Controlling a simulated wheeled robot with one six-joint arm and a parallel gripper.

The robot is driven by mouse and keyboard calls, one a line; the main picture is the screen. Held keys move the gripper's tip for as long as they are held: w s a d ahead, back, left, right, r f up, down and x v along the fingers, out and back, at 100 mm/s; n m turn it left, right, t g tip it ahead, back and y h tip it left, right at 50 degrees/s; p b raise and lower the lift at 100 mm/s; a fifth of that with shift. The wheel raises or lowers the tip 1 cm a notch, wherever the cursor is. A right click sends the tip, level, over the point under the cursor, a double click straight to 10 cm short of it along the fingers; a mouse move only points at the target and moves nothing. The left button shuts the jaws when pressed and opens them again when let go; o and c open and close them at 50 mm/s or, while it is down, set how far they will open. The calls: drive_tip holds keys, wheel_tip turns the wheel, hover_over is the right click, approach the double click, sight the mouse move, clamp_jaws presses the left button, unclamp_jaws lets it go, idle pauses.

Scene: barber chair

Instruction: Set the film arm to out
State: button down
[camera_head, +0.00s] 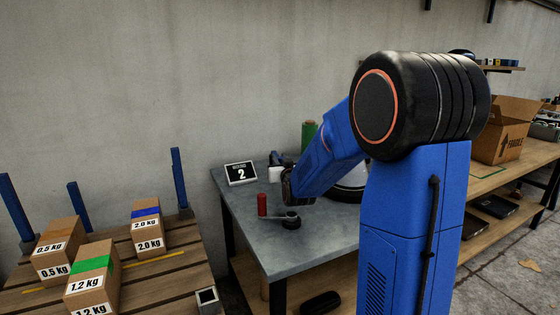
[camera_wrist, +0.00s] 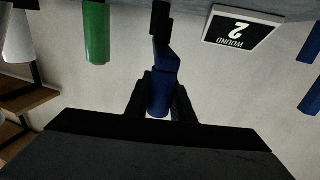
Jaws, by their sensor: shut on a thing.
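A blue piece (camera_wrist: 158,92) with a bent upper part and a dark end sits between the two dark fingers of my gripper (camera_wrist: 158,100) in the wrist view. It appears to be the film arm's grip. My gripper is shut on it. In the head view my gripper (camera_head: 289,186) is low over the grey table, and my own arm hides much of what is around it. A round white-and-dark base shows partly behind my arm. I cannot tell the film arm's setting.
The grey table (camera_head: 238,215) bears a "2" sign (camera_head: 241,173), a red cylinder (camera_head: 262,204) beside a small dark crank-like part, and a green roll (camera_head: 308,134). Boxes marked with weights stand on a pallet (camera_head: 150,265) at left. An open carton (camera_head: 503,135) is on the right bench.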

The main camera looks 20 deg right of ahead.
drive_tip(key=shift+r, duration=0.15)
idle(0.6)
drive_tip(key=c, duration=1.5)
unclamp_jaws()
drive_tip(key=shift+w+d, duration=0.1)
drive_tip(key=shift+c, duration=0.2)
drive_tip(key=shift+s, duration=0.2)
